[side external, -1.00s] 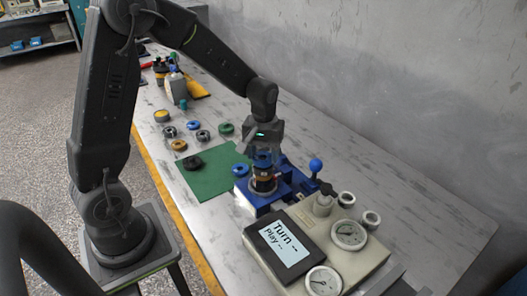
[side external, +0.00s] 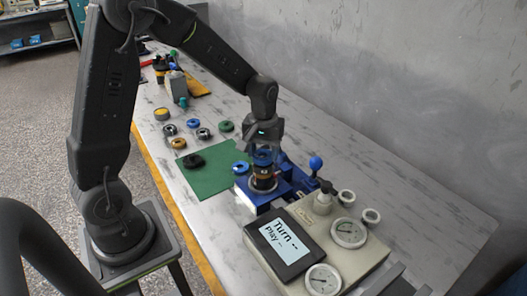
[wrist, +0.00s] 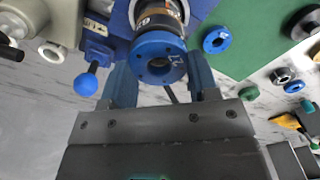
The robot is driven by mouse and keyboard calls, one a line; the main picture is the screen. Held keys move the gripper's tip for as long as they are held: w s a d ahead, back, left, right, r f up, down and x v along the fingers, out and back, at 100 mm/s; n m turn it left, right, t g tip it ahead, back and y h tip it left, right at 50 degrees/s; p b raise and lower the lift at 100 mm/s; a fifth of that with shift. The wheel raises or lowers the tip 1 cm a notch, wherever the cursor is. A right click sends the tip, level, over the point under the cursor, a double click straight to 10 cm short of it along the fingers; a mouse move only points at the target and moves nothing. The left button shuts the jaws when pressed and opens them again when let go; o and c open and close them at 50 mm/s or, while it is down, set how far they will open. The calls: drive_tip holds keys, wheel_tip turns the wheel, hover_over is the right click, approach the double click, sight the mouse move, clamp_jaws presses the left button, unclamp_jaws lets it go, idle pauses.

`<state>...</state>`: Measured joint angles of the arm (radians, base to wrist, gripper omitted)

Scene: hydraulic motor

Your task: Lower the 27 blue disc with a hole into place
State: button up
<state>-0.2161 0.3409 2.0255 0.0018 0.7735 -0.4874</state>
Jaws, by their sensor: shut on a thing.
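My gripper (side external: 264,148) points down over the motor stack and is shut on a blue disc with a hole (side external: 263,158). In the wrist view the disc (wrist: 158,60) sits flat between my fingertips (wrist: 160,72), its dark hole facing the camera. A mark on its face is too small to read surely. The motor stack (side external: 264,180), dark with an orange-brown band, stands upright in the blue fixture (side external: 246,197). In the wrist view the stack (wrist: 157,14) shows just beyond the disc. I cannot tell whether disc and stack touch.
Another blue ring (side external: 241,169) lies beside the fixture, near the green mat (side external: 212,182). A blue ball-topped lever (side external: 316,163) stands close on the right. A gauge box (side external: 345,262) with a screen is in front. Several rings lie behind the mat.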

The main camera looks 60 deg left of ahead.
drive_tip(key=shift+r, duration=0.2)
drive_tip(key=shift+f, duration=0.5)
idle(0.5)
drive_tip(key=o, duration=1.4)
drive_tip(key=shift+r, duration=2.4)
